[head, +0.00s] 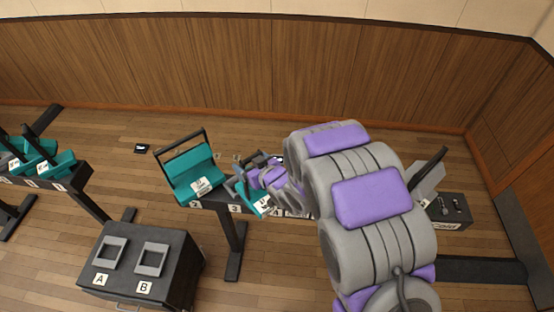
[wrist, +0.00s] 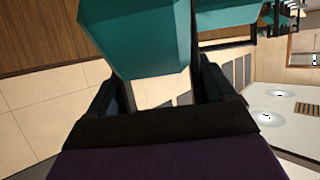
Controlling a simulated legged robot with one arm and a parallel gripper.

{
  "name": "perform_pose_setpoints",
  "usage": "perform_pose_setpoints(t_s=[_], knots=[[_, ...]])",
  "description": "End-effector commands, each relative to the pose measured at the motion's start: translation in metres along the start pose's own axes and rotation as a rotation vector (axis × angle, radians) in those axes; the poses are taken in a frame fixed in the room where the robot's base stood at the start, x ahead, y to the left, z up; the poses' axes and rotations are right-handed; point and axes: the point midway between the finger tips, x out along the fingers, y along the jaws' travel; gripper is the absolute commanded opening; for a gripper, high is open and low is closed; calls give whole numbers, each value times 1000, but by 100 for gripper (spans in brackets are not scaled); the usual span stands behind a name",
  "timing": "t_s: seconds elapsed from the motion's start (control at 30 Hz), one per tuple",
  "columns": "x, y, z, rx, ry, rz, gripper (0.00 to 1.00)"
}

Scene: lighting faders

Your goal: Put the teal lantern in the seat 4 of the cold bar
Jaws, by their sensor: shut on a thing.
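A teal lantern (head: 247,194) with a white label is at the end of my arm, low over the middle bar, partly hidden by my gripper (head: 257,180). In the wrist view, my gripper (wrist: 160,85) is shut on this teal lantern (wrist: 140,38), which fills the upper middle. The middle bar (head: 222,207) carries number labels; 3 reads clearly, and a 4 seems to show just right of the held lantern. I cannot tell whether the held lantern touches the bar. My arm hides the bar's right part.
Another teal lantern (head: 192,172) with a dark handle stands on the bar's left end, close to the held one. A left bar (head: 75,180) holds several teal lanterns. A dark cabinet (head: 185,265) has empty frames A and B. A dark box (head: 450,212) stands right.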

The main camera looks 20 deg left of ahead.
Motion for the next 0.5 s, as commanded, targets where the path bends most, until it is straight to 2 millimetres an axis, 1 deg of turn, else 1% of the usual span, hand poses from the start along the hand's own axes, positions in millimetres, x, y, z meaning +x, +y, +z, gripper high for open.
perform_pose_setpoints(t_s=[0.03, 0.17, 0.3, 0.4, 0.5], knots=[[2, 13, -1, 0, 6, 5, 0], [4, 40, 1, 2, 6, 5, 0], [5, 72, 1, 2, 10, 5, 0], [5, 91, 3, 3, 9, 4, 0], [9, 103, 2, 2, 12, 2, 0]])
